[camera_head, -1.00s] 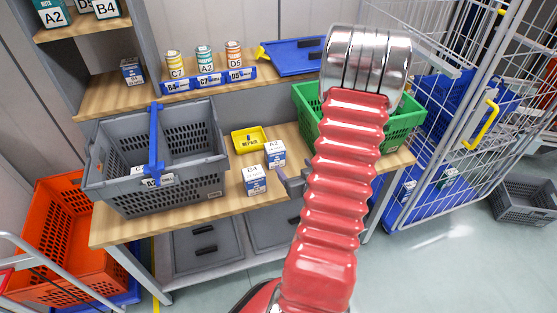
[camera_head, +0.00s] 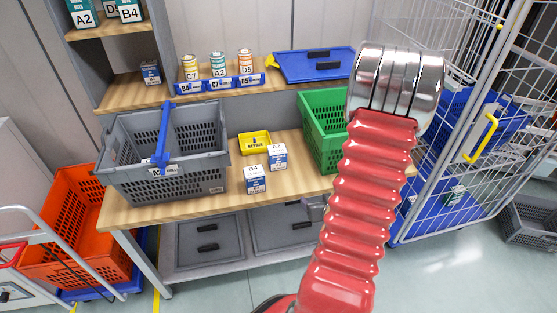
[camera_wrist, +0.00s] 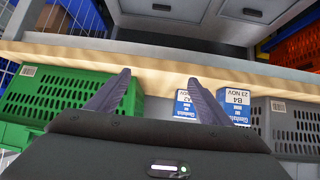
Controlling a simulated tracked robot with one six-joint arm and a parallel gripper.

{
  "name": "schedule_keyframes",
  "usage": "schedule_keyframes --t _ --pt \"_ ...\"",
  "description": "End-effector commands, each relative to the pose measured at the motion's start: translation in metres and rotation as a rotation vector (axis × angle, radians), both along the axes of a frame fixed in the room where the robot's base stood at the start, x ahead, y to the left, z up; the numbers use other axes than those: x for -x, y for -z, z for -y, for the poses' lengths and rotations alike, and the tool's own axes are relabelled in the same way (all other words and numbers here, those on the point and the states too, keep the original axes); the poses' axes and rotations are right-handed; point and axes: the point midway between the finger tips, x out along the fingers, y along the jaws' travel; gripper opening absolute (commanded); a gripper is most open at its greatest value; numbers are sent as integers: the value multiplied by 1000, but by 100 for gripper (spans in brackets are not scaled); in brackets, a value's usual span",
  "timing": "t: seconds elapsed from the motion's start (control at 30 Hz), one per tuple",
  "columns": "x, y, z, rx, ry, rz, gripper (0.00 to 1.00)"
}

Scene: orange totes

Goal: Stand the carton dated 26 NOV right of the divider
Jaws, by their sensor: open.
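A white-and-blue carton marked B4 (camera_head: 255,180) stands upright on the wooden table. In the wrist view the B4 carton (camera_wrist: 234,104) reads 23 NOV. A similar carton marked A2 (camera_head: 278,157) stands just behind and right of it. In the wrist view the A2 carton (camera_wrist: 184,106) is partly behind a finger, so its date is hidden. I see no 26 NOV label and cannot pick out a divider. My gripper (camera_wrist: 158,78) is open and empty, off the table's front edge. In the head view my red arm hides most of it.
A grey basket (camera_head: 130,182) with a blue handle stands left on the table, a green crate (camera_head: 320,145) right. A yellow tray (camera_head: 254,143) lies behind the cartons. A wire cage trolley (camera_head: 470,110) stands right, an orange tote (camera_head: 75,235) left.

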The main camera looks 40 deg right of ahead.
Motion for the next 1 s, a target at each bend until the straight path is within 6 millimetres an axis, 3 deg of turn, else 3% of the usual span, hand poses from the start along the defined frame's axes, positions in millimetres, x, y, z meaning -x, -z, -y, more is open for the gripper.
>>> schedule_keyframes --t 0.33,0.53,0.67,1.0 --pt "19 14 -10 -80 30 -172 73" --pt "32 8 -26 -150 55 -325 73" --pt "35 -7 -42 -189 64 -414 73" --pt "24 -71 -105 -257 35 -561 73"
